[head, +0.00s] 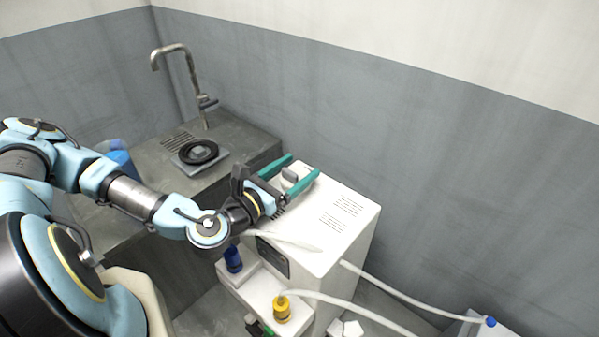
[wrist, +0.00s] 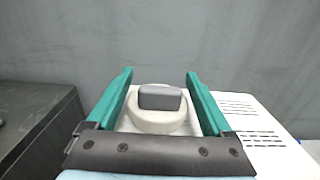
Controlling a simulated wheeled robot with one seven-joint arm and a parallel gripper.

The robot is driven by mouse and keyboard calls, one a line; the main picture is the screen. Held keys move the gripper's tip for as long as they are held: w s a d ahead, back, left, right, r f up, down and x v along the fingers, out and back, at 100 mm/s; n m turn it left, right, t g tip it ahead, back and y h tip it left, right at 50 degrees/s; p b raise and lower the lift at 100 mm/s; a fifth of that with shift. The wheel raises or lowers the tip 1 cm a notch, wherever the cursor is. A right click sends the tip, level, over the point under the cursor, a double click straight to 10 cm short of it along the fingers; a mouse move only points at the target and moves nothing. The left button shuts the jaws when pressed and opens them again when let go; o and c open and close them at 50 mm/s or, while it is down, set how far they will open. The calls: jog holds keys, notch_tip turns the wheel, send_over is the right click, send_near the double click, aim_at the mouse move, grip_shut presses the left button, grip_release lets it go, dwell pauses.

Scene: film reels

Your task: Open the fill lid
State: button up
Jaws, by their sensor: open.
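The fill lid is a round, off-white cap with a raised dark grey grip (wrist: 160,97) on top; its pale rim (wrist: 158,122) shows in the wrist view. It sits on top of the white machine (head: 335,240), towards the back left corner, and looks closed. My gripper (wrist: 160,75) is open, its two teal fingers on either side of the lid and grip. A gap shows between each finger and the grip. In the head view my gripper (head: 304,168) reaches over the machine's top, partly hiding the lid.
A grey counter (head: 245,148) with a tap (head: 190,75) and a dark ring-shaped item (head: 198,151) stands left of the machine. Yellow (head: 282,309) and blue (head: 233,259) fittings are at its front. White hoses (head: 400,285) run right. The wall is close behind.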

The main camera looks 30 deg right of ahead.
jog(key=shift+w+d+r, duration=0.1)
jog(key=shift+w+d, duration=0.05)
jog(key=shift+d, duration=0.45)
grip_shut()
dwell(0.4)
